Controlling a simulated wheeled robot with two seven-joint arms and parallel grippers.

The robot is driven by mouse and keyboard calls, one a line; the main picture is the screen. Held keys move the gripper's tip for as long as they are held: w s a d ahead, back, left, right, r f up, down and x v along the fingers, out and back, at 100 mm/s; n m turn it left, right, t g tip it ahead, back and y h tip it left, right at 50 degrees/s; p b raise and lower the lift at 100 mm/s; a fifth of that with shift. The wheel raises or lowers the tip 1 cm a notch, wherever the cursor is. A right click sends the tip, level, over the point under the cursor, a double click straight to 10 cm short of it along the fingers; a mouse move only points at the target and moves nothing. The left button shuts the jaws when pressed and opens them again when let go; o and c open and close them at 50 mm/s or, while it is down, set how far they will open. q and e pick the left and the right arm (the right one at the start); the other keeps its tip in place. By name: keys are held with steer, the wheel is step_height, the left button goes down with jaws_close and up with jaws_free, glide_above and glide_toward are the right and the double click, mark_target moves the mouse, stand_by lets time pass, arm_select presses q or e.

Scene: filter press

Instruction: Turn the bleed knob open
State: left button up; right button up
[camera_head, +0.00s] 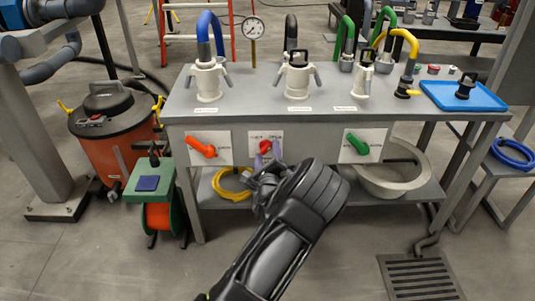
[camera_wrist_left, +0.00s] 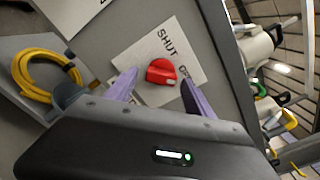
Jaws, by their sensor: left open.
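The bleed knob is a small red knob (camera_head: 265,146) on a white plate in the middle of the grey bench's front panel. In the left wrist view the red knob (camera_wrist_left: 161,71) sits on a plate (camera_wrist_left: 180,45) reading SHUT, with a second word partly hidden by a finger. My left gripper (camera_head: 267,155) is open in front of the knob. In the left wrist view its two purple fingers (camera_wrist_left: 160,85) stand on either side of the knob, with gaps between; I cannot tell how far their tips are from the panel. My right gripper is not in view.
An orange lever (camera_head: 201,147) is to the knob's left and a green lever (camera_head: 357,144) to its right.

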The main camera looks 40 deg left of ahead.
arm_select(q)
steer(key=p+v, duration=0.1)
steer(key=v, duration=0.6)
steer(key=shift+s+d, duration=0.25)
steer(key=shift+s, duration=0.05)
stand_by(0.4)
